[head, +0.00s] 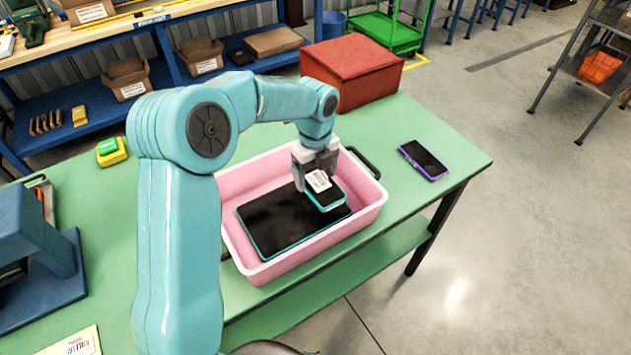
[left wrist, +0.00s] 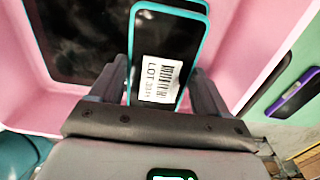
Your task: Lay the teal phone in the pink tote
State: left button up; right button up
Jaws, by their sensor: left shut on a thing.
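The teal phone (head: 326,198) has a dark face, a teal rim and a white label, and my left gripper (head: 315,178) is shut on it. It is held within the pink tote's outline, over the right part of a large dark tablet with a teal rim (head: 285,222). In the left wrist view the phone (left wrist: 148,42) stands between the fingers (left wrist: 163,90), its label facing the camera. The pink tote (head: 262,272) stands on the green table. Whether the phone touches the tablet is unclear. My right gripper is not in view.
A purple-edged phone (head: 424,160) lies on the table right of the tote. A red box (head: 350,75) stands behind the tote. A yellow-green object (head: 110,151) and blue equipment (head: 35,250) are at the left. The table's right end is mostly clear.

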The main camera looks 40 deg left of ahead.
pick_arm(q)
notch_tip(320, 180, down, 3)
jog(key=shift+r, duration=0.1)
jog(key=shift+w+f, duration=0.1)
jog(key=shift+f, duration=0.15)
jog(key=shift+f, duration=0.45)
jog(key=shift+f+b, duration=0.1)
jog(key=shift+b, duration=0.2)
jog(key=o, duration=1.1)
jog(key=shift+o, duration=0.2)
jog(key=shift+r, duration=0.25)
notch_tip(320, 180, up, 13)
jog(key=shift+p, duration=0.4)
